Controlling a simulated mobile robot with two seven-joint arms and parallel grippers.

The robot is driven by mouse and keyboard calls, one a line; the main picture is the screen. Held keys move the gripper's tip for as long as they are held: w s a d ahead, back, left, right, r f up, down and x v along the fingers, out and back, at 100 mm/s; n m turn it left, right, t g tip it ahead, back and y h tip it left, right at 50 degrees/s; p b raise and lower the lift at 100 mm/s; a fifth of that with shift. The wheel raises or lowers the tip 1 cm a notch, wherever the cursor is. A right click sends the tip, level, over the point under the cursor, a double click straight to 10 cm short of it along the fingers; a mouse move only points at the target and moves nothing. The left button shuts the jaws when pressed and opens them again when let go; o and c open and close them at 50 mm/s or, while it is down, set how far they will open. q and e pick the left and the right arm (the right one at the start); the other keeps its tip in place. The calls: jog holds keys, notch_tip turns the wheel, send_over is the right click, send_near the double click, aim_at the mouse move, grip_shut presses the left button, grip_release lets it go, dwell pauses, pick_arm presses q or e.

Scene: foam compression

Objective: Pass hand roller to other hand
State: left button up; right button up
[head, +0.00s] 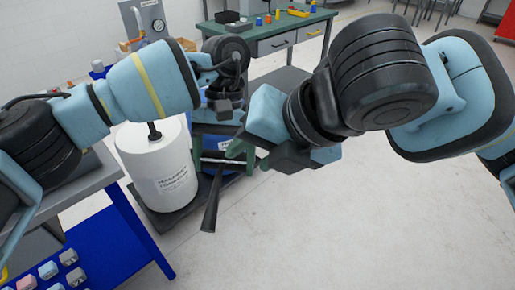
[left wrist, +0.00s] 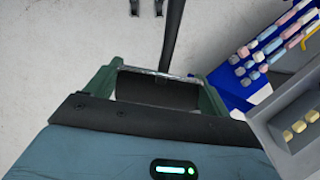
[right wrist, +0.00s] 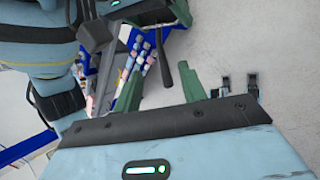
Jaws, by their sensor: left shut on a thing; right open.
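The hand roller has a long dark handle (head: 212,205) that hangs down below the grippers in the head view. In the left wrist view its dark roller and metal frame (left wrist: 155,88) sit between the green fingers of my left gripper (left wrist: 158,80), which is shut on it. The handle points away from that gripper. My right gripper (right wrist: 161,82) is open. In the right wrist view the hand roller's handle (right wrist: 161,50) shows just beyond and between its fingertips, with no visible contact. In the head view the grippers are close together and partly hide the roller end.
A white labelled cylinder (head: 160,175) stands on a dark base at left. A grey table (head: 85,185) and blue rack with several small blocks (head: 60,270) are at lower left. A green workbench (head: 270,38) stands behind. The floor at right is clear.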

aim_at(221, 175)
jog(key=x, duration=1.1)
jog(key=shift+w+a+f, duration=0.1)
jog(key=shift+a+f, duration=0.1)
jog(key=shift+f, duration=0.05)
grip_shut()
pick_arm(q)
jog(key=o, duration=1)
jog(key=v, duration=1.2)
jog(key=shift+d, duration=0.1)
